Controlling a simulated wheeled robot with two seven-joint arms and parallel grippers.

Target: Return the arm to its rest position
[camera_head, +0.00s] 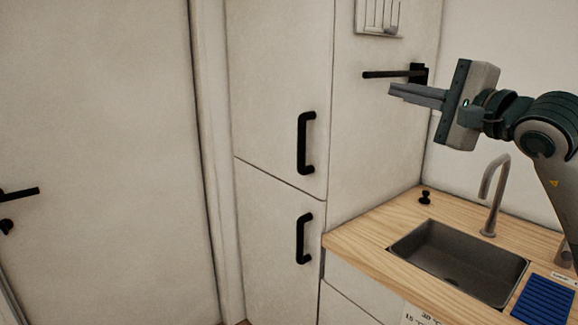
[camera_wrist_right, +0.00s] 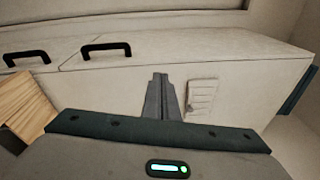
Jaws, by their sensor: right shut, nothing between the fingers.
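My right gripper (camera_head: 392,90) is raised at the right of the head view, pointing left, above the level of the wooden counter. Its fingers are together and hold nothing. In the right wrist view the shut fingers (camera_wrist_right: 160,78) point toward the pale cabinet. The black bar on the cabinet side (camera_head: 395,74) shows just behind and above the fingers in the head view; I cannot tell how far apart they are. My right arm comes in from the right edge. My left gripper is not in view.
A tall pale cabinet (camera_head: 280,60) has black handles (camera_head: 305,143). The wooden counter (camera_head: 370,235) holds a sink (camera_head: 460,262), a tap (camera_head: 494,195), a small black knob (camera_head: 425,197) and a blue ribbed mat (camera_head: 543,300). A door (camera_head: 100,120) stands left. A vent panel (camera_head: 379,15) is above.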

